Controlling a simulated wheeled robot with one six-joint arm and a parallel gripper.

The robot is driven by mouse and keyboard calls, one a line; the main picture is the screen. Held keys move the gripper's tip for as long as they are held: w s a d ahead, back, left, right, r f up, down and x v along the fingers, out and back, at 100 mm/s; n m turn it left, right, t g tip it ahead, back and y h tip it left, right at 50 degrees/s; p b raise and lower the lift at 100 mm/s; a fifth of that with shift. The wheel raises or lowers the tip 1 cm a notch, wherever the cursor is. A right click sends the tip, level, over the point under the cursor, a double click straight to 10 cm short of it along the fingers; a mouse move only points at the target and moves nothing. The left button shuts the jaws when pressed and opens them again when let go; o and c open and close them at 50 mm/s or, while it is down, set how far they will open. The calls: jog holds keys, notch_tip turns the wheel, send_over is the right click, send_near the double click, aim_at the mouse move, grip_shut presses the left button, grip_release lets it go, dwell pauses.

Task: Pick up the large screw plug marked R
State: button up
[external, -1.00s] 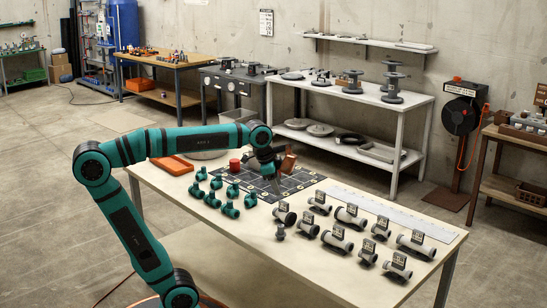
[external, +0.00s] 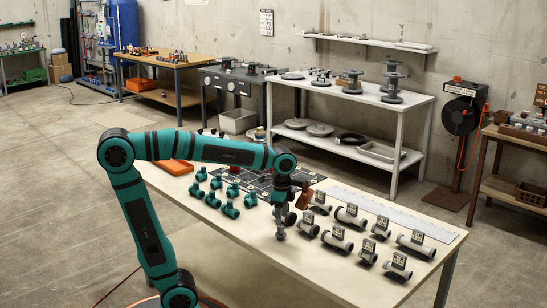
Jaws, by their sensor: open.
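My gripper (external: 280,230) points straight down at the front middle of the table. It is open, with its fingertips low around or just above a small grey plug-like piece (external: 280,236). The fingers hide most of that piece, so I cannot tell whether they touch it. No letter R is readable on any piece at this size, so I cannot confirm that this is the large screw plug.
Grey pipe fittings with dark tags (external: 337,239) stand close to the right of my gripper. Several teal fittings (external: 229,210) stand to its left. A dark gridded mat (external: 256,186) lies behind. The pale table's (external: 235,240) front strip is clear.

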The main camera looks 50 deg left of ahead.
aim_at(281, 231)
jog(key=shift+w+a+f, duration=0.1)
jog(key=shift+a+f, duration=0.05)
jog(key=shift+f, duration=1.85)
jog(key=shift+a+f, duration=0.15)
jog(key=shift+f, duration=1.85)
jog(key=c, duration=0.8)
